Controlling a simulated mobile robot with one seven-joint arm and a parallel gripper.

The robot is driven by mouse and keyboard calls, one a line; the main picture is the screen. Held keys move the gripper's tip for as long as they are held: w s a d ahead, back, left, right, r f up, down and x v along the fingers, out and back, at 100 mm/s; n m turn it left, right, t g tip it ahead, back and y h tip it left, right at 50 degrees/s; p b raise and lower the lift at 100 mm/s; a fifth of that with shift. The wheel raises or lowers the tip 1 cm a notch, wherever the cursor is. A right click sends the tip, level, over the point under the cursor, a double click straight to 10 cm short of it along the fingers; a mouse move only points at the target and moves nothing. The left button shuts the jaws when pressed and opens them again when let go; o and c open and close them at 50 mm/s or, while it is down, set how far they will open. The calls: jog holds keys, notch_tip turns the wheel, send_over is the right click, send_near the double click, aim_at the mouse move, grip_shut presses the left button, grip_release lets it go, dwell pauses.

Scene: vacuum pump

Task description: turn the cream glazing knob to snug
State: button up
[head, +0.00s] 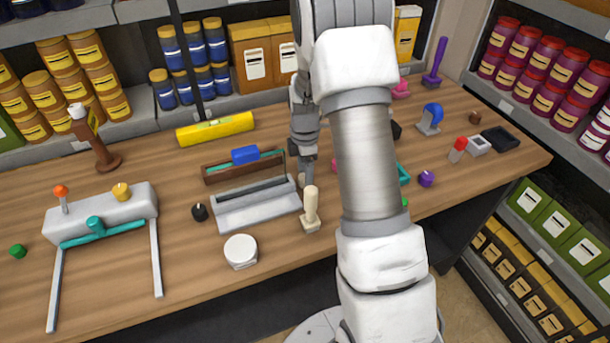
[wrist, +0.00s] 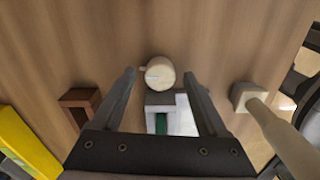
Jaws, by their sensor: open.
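The cream knob (wrist: 159,74) is a small round piece with a faint pale line on its face. In the wrist view it sits between the tips of my open gripper (wrist: 159,72), one finger on each side, with small gaps showing. I cannot tell whether the fingertips are down at its height. In the head view my gripper (head: 305,178) points down just right of a grey tray (head: 262,218), and the knob is not clearly visible there.
A cream-handled block (head: 311,210) stands close in front of my gripper; it also shows in the wrist view (wrist: 246,95). A brown tray (head: 212,174) and yellow level (head: 215,129) lie behind. A white round piece (head: 241,249) is near the front edge.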

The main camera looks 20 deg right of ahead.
jog(key=shift+f, duration=0.5)
grip_shut()
